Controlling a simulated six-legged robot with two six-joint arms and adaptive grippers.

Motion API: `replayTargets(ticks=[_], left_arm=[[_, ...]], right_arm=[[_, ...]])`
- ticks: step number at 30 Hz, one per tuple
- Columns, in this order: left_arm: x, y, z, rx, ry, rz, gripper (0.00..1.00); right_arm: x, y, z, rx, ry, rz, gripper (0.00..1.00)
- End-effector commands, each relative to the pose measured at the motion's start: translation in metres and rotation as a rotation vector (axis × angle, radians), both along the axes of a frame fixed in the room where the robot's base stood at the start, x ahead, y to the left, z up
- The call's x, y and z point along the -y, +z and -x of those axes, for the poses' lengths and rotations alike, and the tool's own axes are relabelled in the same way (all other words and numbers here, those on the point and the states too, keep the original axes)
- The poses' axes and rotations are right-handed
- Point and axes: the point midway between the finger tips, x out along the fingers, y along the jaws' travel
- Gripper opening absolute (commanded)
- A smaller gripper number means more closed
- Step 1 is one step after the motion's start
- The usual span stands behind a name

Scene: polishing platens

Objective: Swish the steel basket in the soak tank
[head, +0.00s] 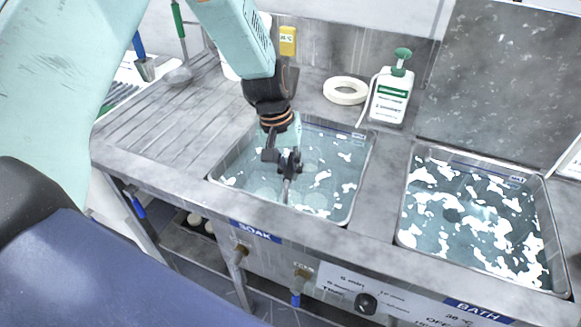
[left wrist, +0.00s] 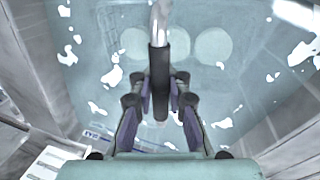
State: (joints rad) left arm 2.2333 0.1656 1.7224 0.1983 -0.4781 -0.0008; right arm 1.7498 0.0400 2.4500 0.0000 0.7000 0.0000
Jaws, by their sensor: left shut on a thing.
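My left gripper (head: 288,160) is low over the soak tank (head: 364,178), the left basin marked SOAK. It is shut on a dark-gripped handle, which shows upright between the fingers in the left wrist view (left wrist: 160,75). A pale metal rod (left wrist: 161,22) runs on from this grip. In the head view a thin rod (head: 286,192) of the steel basket's handle reaches down from the fingers to the water. The basket's body under the water cannot be made out. Several pale round discs (left wrist: 212,47) show under the surface. My right gripper is not in view.
The bath tank (head: 548,225) is to the right, its raised lid (head: 500,80) behind it. The ribbed drainboard (head: 150,118) on the left is mostly clear.

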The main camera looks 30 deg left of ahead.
Motion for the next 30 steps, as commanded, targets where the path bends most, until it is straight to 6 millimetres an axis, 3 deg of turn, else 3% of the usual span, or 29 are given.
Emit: replayTargets(ticks=[11, 24, 30], left_arm=[[0.0, 0.002, -0.001, 0.003, 0.001, 0.0, 0.0], [0.0, 0.024, -0.001, 0.003, 0.001, 0.0, 0.0], [0.0, 0.021, -0.001, 0.003, 0.001, 0.0, 0.0]], right_arm=[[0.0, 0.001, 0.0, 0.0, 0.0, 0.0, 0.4], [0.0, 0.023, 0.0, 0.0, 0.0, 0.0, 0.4], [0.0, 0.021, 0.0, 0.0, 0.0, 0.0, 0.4]])
